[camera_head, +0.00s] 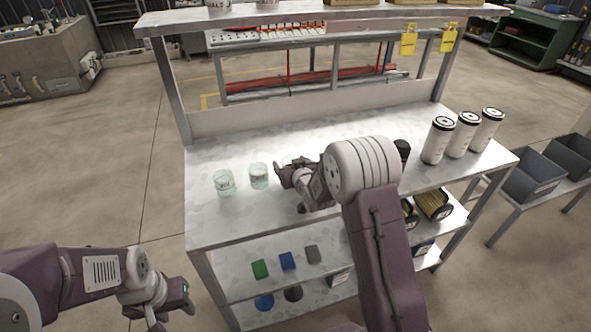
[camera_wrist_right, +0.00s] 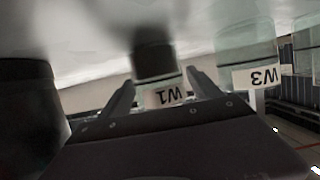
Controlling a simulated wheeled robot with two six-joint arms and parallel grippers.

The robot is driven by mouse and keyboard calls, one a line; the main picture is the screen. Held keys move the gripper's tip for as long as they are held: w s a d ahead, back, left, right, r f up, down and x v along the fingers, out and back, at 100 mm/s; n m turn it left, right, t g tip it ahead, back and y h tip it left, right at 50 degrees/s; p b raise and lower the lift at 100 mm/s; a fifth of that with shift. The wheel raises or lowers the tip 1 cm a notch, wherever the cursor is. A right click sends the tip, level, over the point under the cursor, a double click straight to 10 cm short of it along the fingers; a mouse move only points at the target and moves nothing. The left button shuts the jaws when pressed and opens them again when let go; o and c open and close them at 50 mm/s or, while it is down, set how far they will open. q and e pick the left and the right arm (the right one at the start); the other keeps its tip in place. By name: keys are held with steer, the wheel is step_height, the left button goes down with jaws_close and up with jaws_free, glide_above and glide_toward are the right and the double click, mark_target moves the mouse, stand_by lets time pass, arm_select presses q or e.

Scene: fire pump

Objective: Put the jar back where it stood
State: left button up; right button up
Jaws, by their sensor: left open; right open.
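Two clear glass jars, a left one (camera_head: 224,182) and a right one (camera_head: 259,176), stand on the grey bench top. My right gripper (camera_head: 284,174) is low over the bench just right of them. In the right wrist view the picture is upside down: a dark jar labelled W1 (camera_wrist_right: 157,66) shows between the open fingers (camera_wrist_right: 162,88), and a pale glass jar labelled W3 (camera_wrist_right: 246,52) shows to the right. I cannot tell whether the fingers touch W1, and my arm hides it in the head view. My left gripper (camera_head: 172,306) is open and empty, left of the bench.
A black object (camera_head: 402,150) stands behind my right arm. Several white canisters with black lids (camera_head: 438,140) stand at the bench's right end. A raised shelf (camera_head: 290,15) runs along the back. The lower shelf holds small coloured items (camera_head: 288,261). The bench's left back is clear.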

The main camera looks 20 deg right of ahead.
steer(key=v, duration=1)
steer(key=shift+s+r, duration=0.1)
steer(key=shift+s, duration=0.1)
